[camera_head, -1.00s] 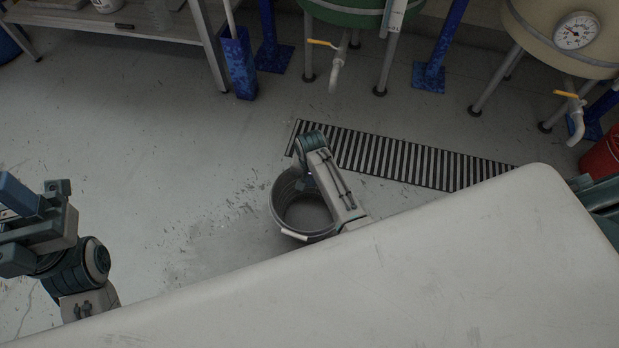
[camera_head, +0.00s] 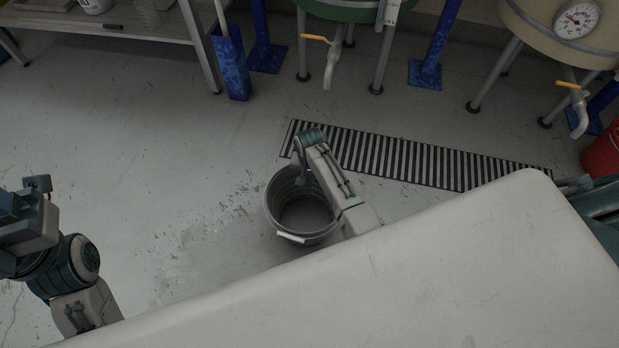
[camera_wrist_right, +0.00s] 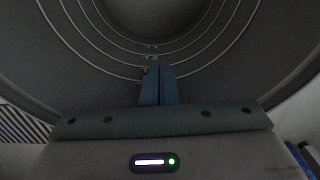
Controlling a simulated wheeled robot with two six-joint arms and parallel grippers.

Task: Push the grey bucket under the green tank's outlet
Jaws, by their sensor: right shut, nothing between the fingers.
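The grey bucket (camera_head: 275,217) stands upright on the floor in the head view, near side of the drain grating. The green tank (camera_head: 345,10) is at the top, on legs. Its outlet (camera_head: 330,72) is a bent pipe with an orange handle, beyond the grating and the bucket. My right gripper (camera_head: 303,181) reaches down into the bucket's mouth. In the right wrist view its fingers (camera_wrist_right: 159,85) are shut and empty against the ringed bucket interior (camera_wrist_right: 215,50); I cannot tell whether they touch it. My left gripper (camera_head: 18,215) is at the left edge, its fingertips unclear.
A striped drain grating (camera_head: 415,158) lies between bucket and tanks. A cream tank (camera_head: 545,25) with a gauge and a red container (camera_head: 603,152) stand at right. Blue posts (camera_head: 426,72) and tank legs stand at the back. A table (camera_head: 110,32) is top left. Floor left of the bucket is clear.

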